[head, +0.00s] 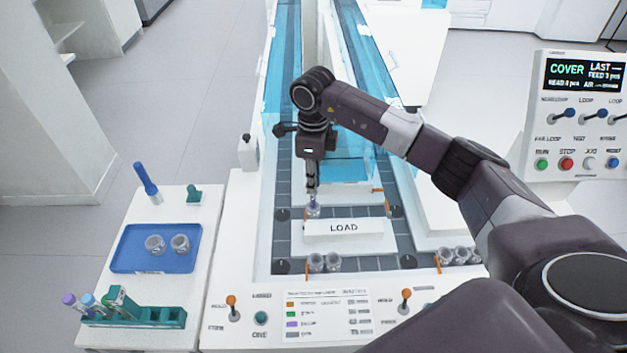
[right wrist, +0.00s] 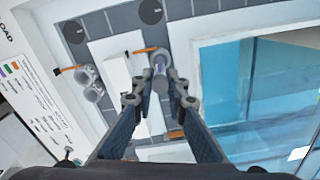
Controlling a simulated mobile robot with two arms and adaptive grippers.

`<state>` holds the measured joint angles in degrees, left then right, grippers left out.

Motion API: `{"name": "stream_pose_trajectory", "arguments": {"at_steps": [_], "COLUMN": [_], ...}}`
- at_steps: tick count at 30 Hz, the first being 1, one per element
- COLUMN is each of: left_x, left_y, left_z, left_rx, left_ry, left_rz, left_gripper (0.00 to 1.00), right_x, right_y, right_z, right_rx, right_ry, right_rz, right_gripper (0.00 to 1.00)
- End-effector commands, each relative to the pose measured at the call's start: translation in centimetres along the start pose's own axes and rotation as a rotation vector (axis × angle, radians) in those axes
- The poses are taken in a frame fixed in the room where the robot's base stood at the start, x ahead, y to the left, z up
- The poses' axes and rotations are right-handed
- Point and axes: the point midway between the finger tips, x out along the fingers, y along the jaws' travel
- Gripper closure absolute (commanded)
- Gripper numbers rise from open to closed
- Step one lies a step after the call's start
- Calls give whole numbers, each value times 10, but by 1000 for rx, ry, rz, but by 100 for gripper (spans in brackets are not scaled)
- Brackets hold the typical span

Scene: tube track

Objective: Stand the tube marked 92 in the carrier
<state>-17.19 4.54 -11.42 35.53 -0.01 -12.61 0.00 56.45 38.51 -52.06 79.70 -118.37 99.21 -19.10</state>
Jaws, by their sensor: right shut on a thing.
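My right gripper (head: 312,192) is shut on a slim tube (right wrist: 160,72) with a purple part, just behind the white LOAD block (head: 343,229). The tube points down at a grey round carrier (head: 314,211) on the dark track; the carrier also shows beyond the fingertips in the right wrist view (right wrist: 157,58). I cannot tell whether the tube is seated in it or just above it. The number on the tube cannot be read. My left gripper is not in view.
Two clear carriers (head: 324,262) stand on the track in front of the LOAD block. A blue tray (head: 128,262) holds two more, beside a green rack (head: 150,316) with several capped tubes. Blue clear covers (head: 283,75) run along the lanes. A control panel (head: 577,115) stands right.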

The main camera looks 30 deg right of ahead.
Motion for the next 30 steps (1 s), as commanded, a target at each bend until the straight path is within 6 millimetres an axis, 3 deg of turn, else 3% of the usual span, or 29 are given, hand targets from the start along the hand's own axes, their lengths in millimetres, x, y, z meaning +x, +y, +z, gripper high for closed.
{"name": "stream_pose_trajectory", "arguments": {"at_steps": [25, 26, 30], "left_x": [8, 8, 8], "left_y": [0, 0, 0], "left_z": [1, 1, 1], "left_rx": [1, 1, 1], "left_ry": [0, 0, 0], "left_rz": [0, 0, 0], "left_gripper": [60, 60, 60], "right_x": [9, 9, 9], "right_y": [0, -1, -1], "right_z": [0, 0, 0], "right_rx": [0, 0, 0], "right_ry": [0, 0, 0], "right_rz": [0, 0, 0], "right_gripper": [99, 86, 70]}}
